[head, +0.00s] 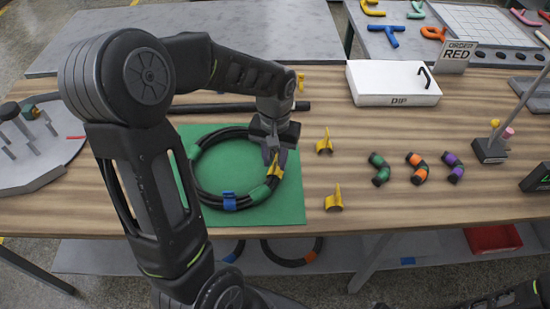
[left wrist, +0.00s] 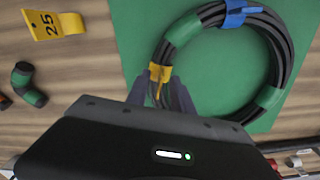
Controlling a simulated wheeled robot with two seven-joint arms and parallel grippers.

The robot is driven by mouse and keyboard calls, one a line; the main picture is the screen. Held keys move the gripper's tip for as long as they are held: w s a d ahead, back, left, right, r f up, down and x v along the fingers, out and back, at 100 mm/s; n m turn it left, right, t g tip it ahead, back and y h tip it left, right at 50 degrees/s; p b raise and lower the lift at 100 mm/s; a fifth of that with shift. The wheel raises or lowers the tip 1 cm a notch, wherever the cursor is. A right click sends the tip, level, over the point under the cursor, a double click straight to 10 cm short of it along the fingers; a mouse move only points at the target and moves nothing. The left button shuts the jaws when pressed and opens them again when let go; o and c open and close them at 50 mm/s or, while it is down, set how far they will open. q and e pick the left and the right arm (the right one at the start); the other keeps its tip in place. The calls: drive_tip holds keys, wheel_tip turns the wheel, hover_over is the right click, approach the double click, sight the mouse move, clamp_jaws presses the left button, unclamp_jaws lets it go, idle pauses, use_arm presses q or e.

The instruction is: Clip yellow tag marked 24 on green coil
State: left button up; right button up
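The black coil with green bands (head: 205,191) lies on a green mat (head: 290,212); it also shows in the left wrist view (left wrist: 284,45). A yellow tag (head: 279,171) sits on its right side, also visible in the left wrist view (left wrist: 159,72); its number is not readable. My left gripper (head: 275,157) is right above this tag, its fingers (left wrist: 160,92) spread on either side with a gap between them. A blue tag (head: 229,201) is on the coil's front. A yellow tag marked 25 (left wrist: 52,25) lies on the table. My right gripper is not in view.
Yellow tags stand right of the mat, one farther back (head: 324,144) and one nearer (head: 334,201). Green (head: 379,169), orange (head: 416,168) and purple (head: 453,168) hose pieces lie farther right. A white box (head: 392,84) and an "ORDER RED" sign (head: 458,55) stand behind.

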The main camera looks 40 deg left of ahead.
use_arm(q)
wheel_tip(320, 180, up, 8)
drive_tip(key=shift+f, duration=0.1)
idle(0.7)
